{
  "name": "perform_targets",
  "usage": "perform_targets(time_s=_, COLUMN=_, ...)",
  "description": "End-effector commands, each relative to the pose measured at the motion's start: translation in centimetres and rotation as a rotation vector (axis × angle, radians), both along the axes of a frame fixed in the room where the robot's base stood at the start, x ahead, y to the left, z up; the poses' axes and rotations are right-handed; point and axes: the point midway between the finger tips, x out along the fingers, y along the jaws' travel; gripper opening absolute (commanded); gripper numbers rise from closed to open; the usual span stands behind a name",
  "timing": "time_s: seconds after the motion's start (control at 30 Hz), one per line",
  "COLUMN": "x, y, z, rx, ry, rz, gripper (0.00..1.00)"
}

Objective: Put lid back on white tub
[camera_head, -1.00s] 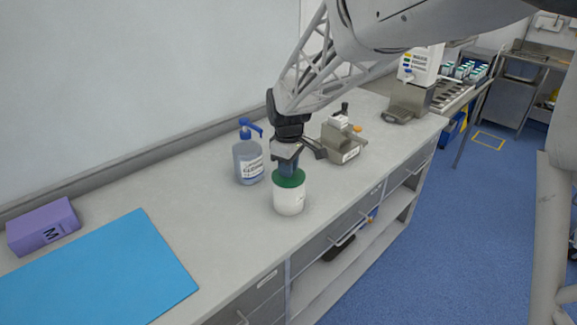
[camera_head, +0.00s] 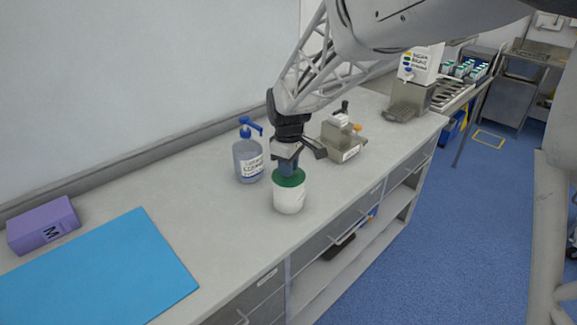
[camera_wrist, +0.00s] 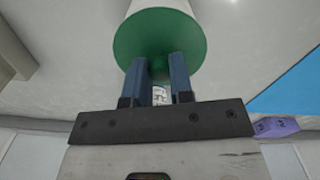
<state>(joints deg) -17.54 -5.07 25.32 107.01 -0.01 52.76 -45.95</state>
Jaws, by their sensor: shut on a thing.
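The white tub (camera_head: 289,198) stands upright on the counter, near its front edge. The green lid (camera_head: 290,178) sits over the tub's mouth and looks roughly level. In the wrist view the lid (camera_wrist: 160,38) covers the tub's top, with the tub's white side (camera_wrist: 160,4) showing behind it. My gripper (camera_head: 288,173) points down from above, its blue fingers shut on the lid near the middle of its top. The fingers (camera_wrist: 161,62) also show in the wrist view, with a narrow gap between them. The exact grip point and the lid's seating on the rim are hard to see.
A pump bottle (camera_head: 248,161) stands close left of the tub. A grey device (camera_head: 343,140) stands behind it to the right. A blue mat (camera_head: 95,275) and a purple box (camera_head: 43,226) lie at the left. The counter between mat and tub is clear.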

Motion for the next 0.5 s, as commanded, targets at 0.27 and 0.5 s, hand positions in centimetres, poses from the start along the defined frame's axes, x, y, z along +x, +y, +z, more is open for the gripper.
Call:
perform_targets(time_s=0.27, x=0.0, y=0.0, z=0.0, rx=0.0, ry=0.0, rz=0.0, gripper=0.0)
perform_targets(time_s=0.5, x=0.0, y=0.0, z=0.0, rx=0.0, ry=0.0, rz=0.0, gripper=0.51)
